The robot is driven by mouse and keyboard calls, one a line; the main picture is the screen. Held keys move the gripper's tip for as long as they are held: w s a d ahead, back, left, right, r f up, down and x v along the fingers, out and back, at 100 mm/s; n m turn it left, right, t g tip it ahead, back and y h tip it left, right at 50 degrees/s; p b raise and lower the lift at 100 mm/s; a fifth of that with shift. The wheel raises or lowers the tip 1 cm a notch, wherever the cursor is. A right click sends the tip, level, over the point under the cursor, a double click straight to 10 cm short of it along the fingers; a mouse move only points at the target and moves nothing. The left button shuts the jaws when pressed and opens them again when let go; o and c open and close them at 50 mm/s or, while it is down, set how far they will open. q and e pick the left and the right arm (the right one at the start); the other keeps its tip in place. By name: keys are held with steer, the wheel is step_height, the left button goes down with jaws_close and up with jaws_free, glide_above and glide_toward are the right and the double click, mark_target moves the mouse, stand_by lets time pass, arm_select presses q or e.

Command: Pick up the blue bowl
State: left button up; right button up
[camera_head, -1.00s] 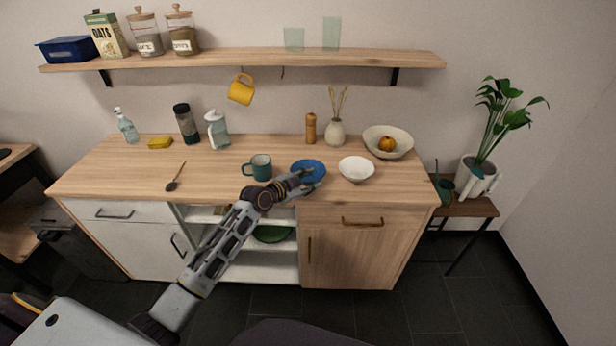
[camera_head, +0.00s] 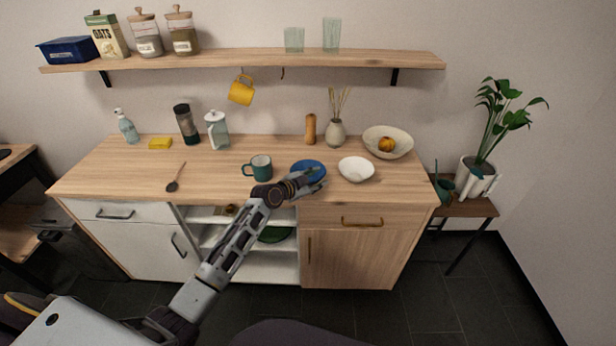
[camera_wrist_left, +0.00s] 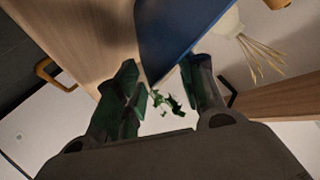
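The blue bowl (camera_head: 305,167) sits on the wooden counter, between a teal mug (camera_head: 260,168) and a white bowl (camera_head: 356,169). My left gripper (camera_head: 317,178) is at the bowl's front right edge and covers part of it. In the left wrist view the blue bowl (camera_wrist_left: 176,32) fills the upper middle. Its edge reaches into the gap between the fingers of my left gripper (camera_wrist_left: 162,72), which are apart. I cannot tell whether either finger touches the bowl. My right gripper is not in view.
Behind the bowl stand a pepper mill (camera_head: 310,129) and a vase with sticks (camera_head: 336,133). A large bowl with an orange fruit (camera_head: 386,144) is at the back right.

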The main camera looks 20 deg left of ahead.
arm_select(q)
steer(key=shift+w+d+f, duration=0.2)
steer(key=shift+w+d, duration=0.1)
steer(key=shift+w, duration=0.3)
steer(key=shift+w+d+f, duration=0.1)
steer(key=shift+w+f, duration=0.05)
steer(key=shift+w, duration=0.2)
steer(key=c, duration=0.5)
jaws_close()
steer(key=shift+r, duration=0.85)
step_height(320, 180, up, 7)
steer(key=shift+f, duration=0.1)
steer(key=shift+r, duration=0.8)
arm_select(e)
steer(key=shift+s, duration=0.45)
